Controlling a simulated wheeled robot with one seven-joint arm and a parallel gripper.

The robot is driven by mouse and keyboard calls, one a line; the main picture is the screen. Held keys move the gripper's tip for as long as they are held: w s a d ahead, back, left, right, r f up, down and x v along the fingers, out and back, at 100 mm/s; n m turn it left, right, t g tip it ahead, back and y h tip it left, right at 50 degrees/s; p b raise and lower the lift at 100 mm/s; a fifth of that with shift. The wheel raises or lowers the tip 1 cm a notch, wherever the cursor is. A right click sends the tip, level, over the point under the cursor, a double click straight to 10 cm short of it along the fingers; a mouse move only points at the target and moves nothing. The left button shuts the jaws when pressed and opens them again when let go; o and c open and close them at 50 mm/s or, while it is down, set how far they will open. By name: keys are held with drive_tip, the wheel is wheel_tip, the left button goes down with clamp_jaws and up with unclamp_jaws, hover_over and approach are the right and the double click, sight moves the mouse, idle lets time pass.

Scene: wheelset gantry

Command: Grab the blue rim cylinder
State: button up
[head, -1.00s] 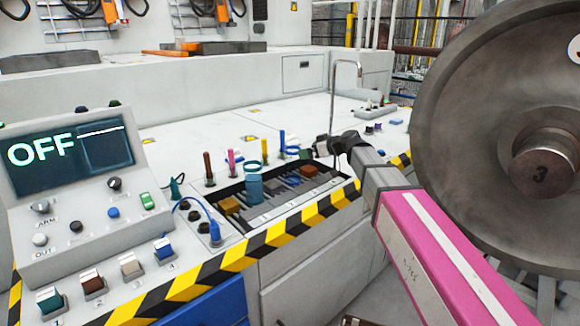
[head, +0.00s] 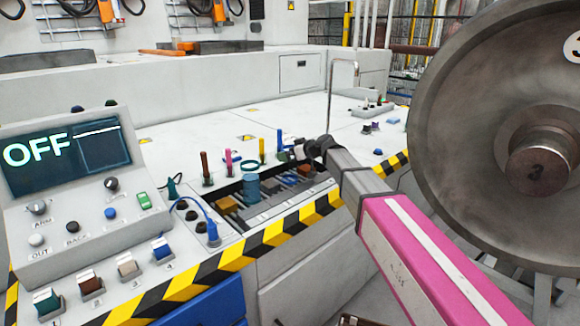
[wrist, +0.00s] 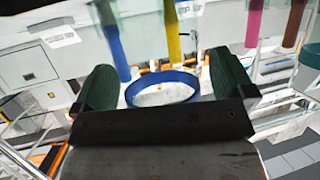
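The blue rim cylinder (wrist: 163,88) shows in the wrist view as a blue ring with a pale inside. It lies between the two green fingers of my gripper (wrist: 164,86). The fingers are apart, one on each side of the ring, with a narrow gap seeming to remain at each side. I cannot tell how deep they reach around it. In the head view my gripper (head: 298,149) is small, over the far right end of the tool recess, beside the blue peg (head: 280,141). The ring is mostly hidden there by the gripper.
Yellow (head: 262,150), pink (head: 229,161) and brown (head: 207,167) pegs stand left of the gripper. A teal-rimmed cylinder (head: 251,187) stands in the recess (head: 262,208). A thin metal hoop (head: 330,95) rises behind my arm. A large wheel (head: 450,130) fills the right side.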

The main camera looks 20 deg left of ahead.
drive_tip(key=c, duration=1.2)
drive_tip(key=shift+o, duration=0.2)
drive_tip(key=shift+r, duration=0.1)
